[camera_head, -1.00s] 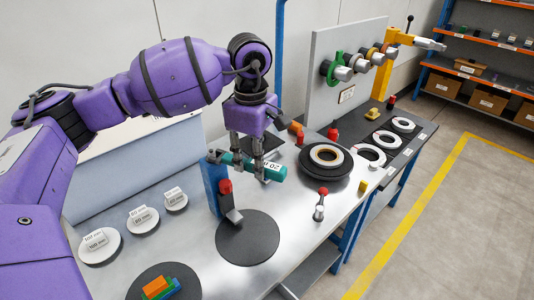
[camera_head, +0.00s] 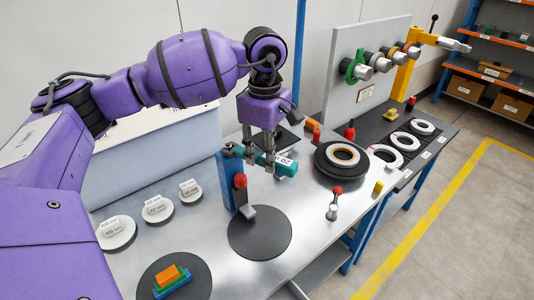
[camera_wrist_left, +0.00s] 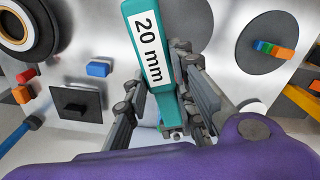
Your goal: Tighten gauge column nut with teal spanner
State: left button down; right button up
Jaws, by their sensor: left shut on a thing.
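My left gripper (camera_head: 258,165) is shut on the teal spanner (camera_head: 284,167) and holds it roughly level above the bench. The spanner's "20 mm" label shows in the left wrist view (camera_wrist_left: 148,50), with its teal body between the fingers. A red-topped part (camera_head: 240,182) and a grey block are on the column's front, beside a round black mat (camera_head: 260,233). The nut is not clearly visible, so I cannot tell whether the jaw is around it. My right gripper is not in view.
White labelled discs (camera_head: 157,209) lie on the left. A mat with coloured blocks (camera_head: 172,278) is in front. A black disc stack with a ring (camera_head: 341,162) and a red-knobbed lever (camera_head: 334,204) stand right. A grey panel with coloured rings (camera_head: 375,65) rises behind.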

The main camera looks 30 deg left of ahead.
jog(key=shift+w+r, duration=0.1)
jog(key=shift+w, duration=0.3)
pick_arm(q)
jog(key=shift+s, duration=0.15)
jog(key=shift+s+a+m, duration=0.15)
jog(key=shift+s+m, duration=0.85)
jog(key=shift+m, duration=0.2)
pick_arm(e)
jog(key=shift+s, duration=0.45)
